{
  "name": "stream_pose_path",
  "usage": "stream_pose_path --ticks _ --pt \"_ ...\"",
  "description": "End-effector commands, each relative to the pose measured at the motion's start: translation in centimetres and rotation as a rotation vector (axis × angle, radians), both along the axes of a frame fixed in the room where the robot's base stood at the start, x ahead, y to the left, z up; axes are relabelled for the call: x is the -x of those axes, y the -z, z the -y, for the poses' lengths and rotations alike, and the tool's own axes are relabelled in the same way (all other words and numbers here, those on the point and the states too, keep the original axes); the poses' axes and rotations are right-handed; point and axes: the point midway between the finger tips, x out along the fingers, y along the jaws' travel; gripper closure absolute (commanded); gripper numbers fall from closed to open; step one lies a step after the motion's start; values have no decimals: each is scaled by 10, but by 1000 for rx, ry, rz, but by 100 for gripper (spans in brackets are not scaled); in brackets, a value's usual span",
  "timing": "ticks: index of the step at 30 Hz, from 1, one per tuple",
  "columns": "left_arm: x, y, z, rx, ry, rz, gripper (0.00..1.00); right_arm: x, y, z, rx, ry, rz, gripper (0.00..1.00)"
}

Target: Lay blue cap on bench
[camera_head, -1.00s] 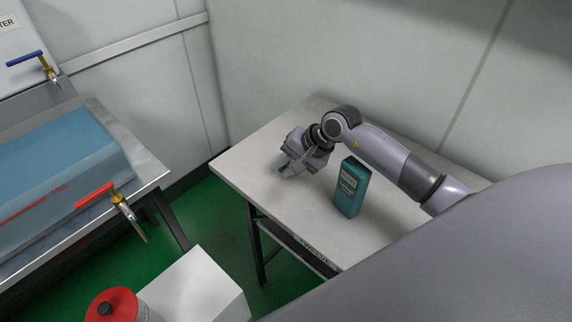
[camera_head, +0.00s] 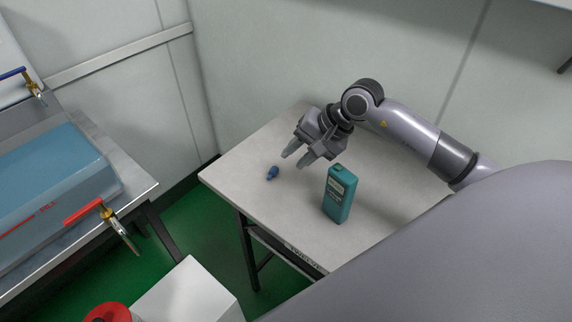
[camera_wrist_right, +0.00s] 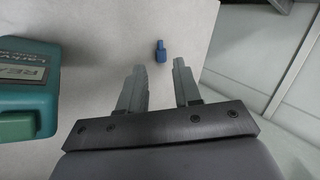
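The small blue cap (camera_head: 272,173) lies on the pale bench (camera_head: 240,176), near its left end. My right gripper (camera_head: 296,160) is open and empty, raised above the bench to the right of the cap and apart from it. In the right wrist view the cap (camera_wrist_right: 161,51) shows beyond the two spread fingertips (camera_wrist_right: 158,68), with nothing between the fingers. My left gripper is not in view.
A teal handheld tester (camera_head: 340,195) stands upright on the bench, right of the cap; it also shows in the right wrist view (camera_wrist_right: 28,80). A metal water tank with red and blue taps (camera_head: 60,190) stands at left. A white box (camera_head: 188,292) is at the bottom.

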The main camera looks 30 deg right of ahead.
Motion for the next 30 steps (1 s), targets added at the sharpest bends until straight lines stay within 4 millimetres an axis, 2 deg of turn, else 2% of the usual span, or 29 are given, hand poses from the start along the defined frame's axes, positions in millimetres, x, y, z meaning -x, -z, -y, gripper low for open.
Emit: stream_pose_path --ticks 3,9,30 --pt "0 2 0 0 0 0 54 6 -13 7 2 1 2 67" --pt "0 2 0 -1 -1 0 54 12 -24 11 -2 1 1 67" --pt "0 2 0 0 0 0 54 12 -26 11 -3 -1 2 67"
